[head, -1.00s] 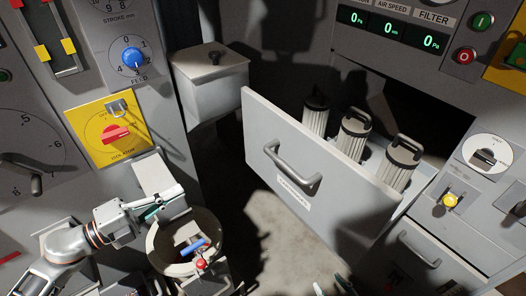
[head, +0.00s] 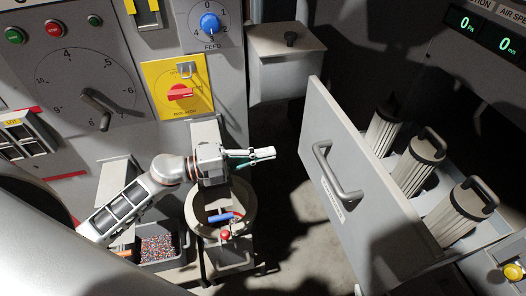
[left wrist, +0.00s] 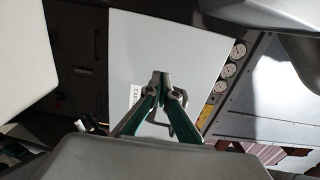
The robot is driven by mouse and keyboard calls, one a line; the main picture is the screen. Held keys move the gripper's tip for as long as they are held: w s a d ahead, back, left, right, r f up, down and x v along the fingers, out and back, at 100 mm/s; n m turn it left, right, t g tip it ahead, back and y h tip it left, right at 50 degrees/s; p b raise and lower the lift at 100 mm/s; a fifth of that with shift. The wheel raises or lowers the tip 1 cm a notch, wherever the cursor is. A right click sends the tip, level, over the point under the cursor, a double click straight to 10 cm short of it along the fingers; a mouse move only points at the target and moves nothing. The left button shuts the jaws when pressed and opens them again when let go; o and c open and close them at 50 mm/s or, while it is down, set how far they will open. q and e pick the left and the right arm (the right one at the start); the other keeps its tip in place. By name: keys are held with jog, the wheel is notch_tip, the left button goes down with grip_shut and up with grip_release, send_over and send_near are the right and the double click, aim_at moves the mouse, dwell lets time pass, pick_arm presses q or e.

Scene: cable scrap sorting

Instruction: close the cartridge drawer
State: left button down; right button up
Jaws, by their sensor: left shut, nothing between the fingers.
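The cartridge drawer stands pulled open on the right of the head view. Its pale front panel (head: 340,130) carries a grey bar handle (head: 335,178) and a small label. Several ribbed grey cartridges with loop handles (head: 420,163) stand upright inside. My left gripper (head: 272,152) is shut and empty, left of the drawer front and apart from it. In the left wrist view my left gripper (left wrist: 166,77) shows with its fingertips together, in front of the drawer front (left wrist: 165,40). The handle (left wrist: 185,125) is partly hidden behind the fingers. My right gripper cannot be made out.
A grey lidded box (head: 288,68) stands behind the drawer. A round bin (head: 195,217) with a blue-handled tool lies under my left gripper. A tray of coloured granules (head: 158,247) is at lower left. Dark floor lies between the bin and drawer.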

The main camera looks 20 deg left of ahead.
aim_at(313, 144)
pick_arm(q)
jog(key=p+x, duration=0.1)
jog(key=x, duration=0.9)
jog(key=shift+d, duration=0.1)
pick_arm(e)
jog(key=shift+w+d+r, duration=0.1)
jog(key=shift+w+r, duration=0.05)
jog(key=shift+r, duration=0.3)
jog(key=shift+w+d+r, duration=0.1)
jog(key=shift+r, duration=0.35)
jog(key=shift+f, duration=0.1)
pick_arm(q)
jog(key=shift+w, duration=0.1)
